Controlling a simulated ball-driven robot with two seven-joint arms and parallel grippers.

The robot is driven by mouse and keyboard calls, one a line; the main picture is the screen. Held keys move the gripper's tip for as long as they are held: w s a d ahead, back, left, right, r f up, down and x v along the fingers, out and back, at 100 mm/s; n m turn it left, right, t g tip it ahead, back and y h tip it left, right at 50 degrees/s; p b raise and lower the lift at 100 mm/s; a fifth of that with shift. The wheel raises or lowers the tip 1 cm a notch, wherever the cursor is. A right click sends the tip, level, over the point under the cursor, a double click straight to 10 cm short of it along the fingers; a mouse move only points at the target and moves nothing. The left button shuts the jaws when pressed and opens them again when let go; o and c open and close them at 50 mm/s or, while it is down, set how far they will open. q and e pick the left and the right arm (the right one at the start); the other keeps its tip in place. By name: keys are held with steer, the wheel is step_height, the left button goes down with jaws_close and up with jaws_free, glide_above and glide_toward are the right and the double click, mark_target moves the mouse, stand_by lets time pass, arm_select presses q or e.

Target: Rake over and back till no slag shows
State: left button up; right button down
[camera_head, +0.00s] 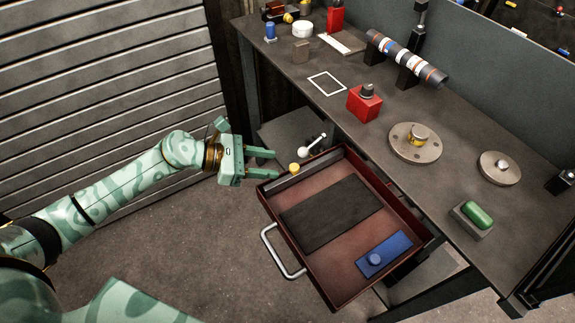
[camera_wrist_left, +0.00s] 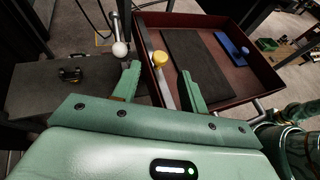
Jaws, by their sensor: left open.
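My left gripper (camera_head: 276,163) is open and empty at the far left corner of the pulled-out red drawer (camera_head: 335,287). A yellow knob (camera_head: 294,168) on a grey bar (camera_head: 318,167) is just ahead of its fingertips. In the left wrist view the knob (camera_wrist_left: 159,58) appears between and beyond the two fingers (camera_wrist_left: 160,72); I see no contact. The bar lies along the drawer's far left side. A dark flat panel (camera_head: 332,213) covers the drawer's middle. I cannot make out any slag. My right gripper is not in view.
A blue plate with a knob (camera_head: 384,254) lies in the drawer's near right end. A white ball-ended lever (camera_head: 304,152) stands close beside my gripper. The drawer handle (camera_head: 280,252) sticks out. The bench (camera_head: 455,145) above holds a red block (camera_head: 364,102) and round discs.

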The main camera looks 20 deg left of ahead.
mark_target(296, 168)
arm_select(q)
steer(key=x, duration=0.5)
steer(key=shift+w+d+f+b, duration=0.1)
steer(key=shift+w+d+b, duration=0.05)
steer(key=shift+d+b, duration=0.15)
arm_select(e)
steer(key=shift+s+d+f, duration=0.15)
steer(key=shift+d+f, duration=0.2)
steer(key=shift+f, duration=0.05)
